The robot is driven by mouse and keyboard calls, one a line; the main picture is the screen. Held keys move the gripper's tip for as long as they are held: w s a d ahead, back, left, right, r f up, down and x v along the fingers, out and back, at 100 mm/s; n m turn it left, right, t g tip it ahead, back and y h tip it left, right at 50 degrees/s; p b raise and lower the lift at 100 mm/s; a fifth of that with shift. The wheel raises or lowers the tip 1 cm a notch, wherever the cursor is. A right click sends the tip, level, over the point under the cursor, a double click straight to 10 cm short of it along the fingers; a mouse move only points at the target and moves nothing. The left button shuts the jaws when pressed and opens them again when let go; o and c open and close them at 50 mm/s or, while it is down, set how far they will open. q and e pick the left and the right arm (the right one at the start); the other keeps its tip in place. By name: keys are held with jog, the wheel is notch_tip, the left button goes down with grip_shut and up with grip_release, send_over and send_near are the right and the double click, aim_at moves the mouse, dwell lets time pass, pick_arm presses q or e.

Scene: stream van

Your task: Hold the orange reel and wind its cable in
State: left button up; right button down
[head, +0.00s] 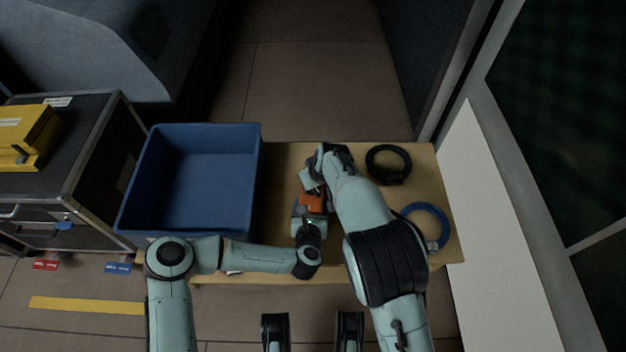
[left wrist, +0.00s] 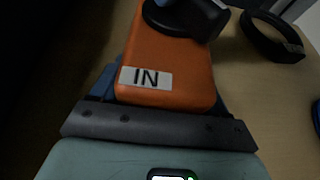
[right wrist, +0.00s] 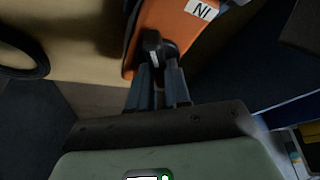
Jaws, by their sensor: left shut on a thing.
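The orange reel (head: 313,199) is above or on the wooden table, between my two grippers; I cannot tell if it touches the table. My left gripper (head: 311,214) is shut on the reel's near end. In the left wrist view the orange reel (left wrist: 165,65) carries a white label reading "IN" and a black crank (left wrist: 185,18) on top. My right gripper (right wrist: 158,75) reaches in from the far side, its fingers close on either side of the black crank knob (right wrist: 154,45). The reel's cable is not distinguishable.
A blue bin (head: 200,130), empty, stands left on the table (head: 285,160). A black cable coil (head: 389,150) and a blue cable coil (head: 441,215) lie on the right. A black case (head: 85,150) with a yellow box (head: 30,130) stands farther left.

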jog(key=shift+m, duration=0.4)
jog(key=m+h, duration=0.1)
jog(key=m, duration=0.1)
jog(key=shift+s+a+m, duration=0.1)
jog(key=shift+m, duration=0.2)
jog(key=shift+a+m+h, duration=0.1)
jog(key=shift+m+h, duration=0.8)
jog(key=shift+m, duration=1.1)
jog(key=c, duration=1.1)
grip_release()
jog(key=shift+o, duration=0.2)
